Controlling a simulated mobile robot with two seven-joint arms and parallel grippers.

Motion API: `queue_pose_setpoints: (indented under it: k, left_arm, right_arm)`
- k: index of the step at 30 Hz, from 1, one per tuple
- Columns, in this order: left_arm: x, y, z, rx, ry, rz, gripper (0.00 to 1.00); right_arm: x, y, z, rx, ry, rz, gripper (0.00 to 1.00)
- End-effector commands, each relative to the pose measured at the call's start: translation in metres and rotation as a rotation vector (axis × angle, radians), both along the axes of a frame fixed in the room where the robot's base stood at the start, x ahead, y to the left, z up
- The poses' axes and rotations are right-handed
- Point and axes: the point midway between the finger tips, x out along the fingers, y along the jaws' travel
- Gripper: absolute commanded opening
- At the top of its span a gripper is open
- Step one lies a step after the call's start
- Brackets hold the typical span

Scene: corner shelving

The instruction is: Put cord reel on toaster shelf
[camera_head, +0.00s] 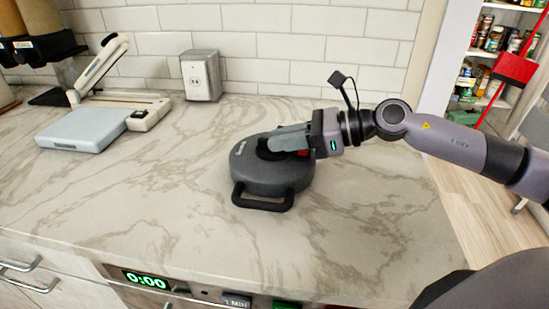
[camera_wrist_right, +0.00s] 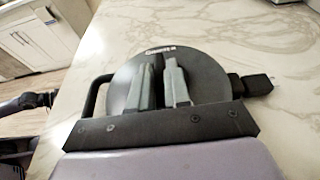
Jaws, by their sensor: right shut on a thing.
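The cord reel (camera_head: 275,178) is a dark grey round disc with a black handle loop, lying flat on the marble counter. In the right wrist view the cord reel (camera_wrist_right: 125,88) shows behind the fingers, with its handle at the left. My right gripper (camera_head: 275,142) comes in from the right and is shut on the top middle part of the reel. Its two grey fingers show in the right wrist view (camera_wrist_right: 160,80), with the gripped part between them mostly hidden. My left gripper is not in view. No toaster shelf can be made out.
Shelves with cans (camera_head: 490,60) stand at the far right, beyond the counter's right end. The counter around the reel is clear.

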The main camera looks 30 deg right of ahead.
Motion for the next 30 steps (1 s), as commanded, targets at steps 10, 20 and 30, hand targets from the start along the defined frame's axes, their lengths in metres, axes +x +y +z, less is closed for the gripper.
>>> queue_pose_setpoints:
  k: [10,20,30]
  left_arm:
    - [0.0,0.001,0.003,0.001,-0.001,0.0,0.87]
    - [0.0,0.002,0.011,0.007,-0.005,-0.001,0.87]
    - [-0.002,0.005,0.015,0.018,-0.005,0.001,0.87]
  right_arm:
    - [0.002,-0.001,0.025,0.005,-0.015,-0.003,0.0]
    - [0.001,0.0,0.106,0.006,-0.022,-0.003,0.0]
    - [0.0,0.0,0.2,0.009,-0.019,-0.001,0.0]
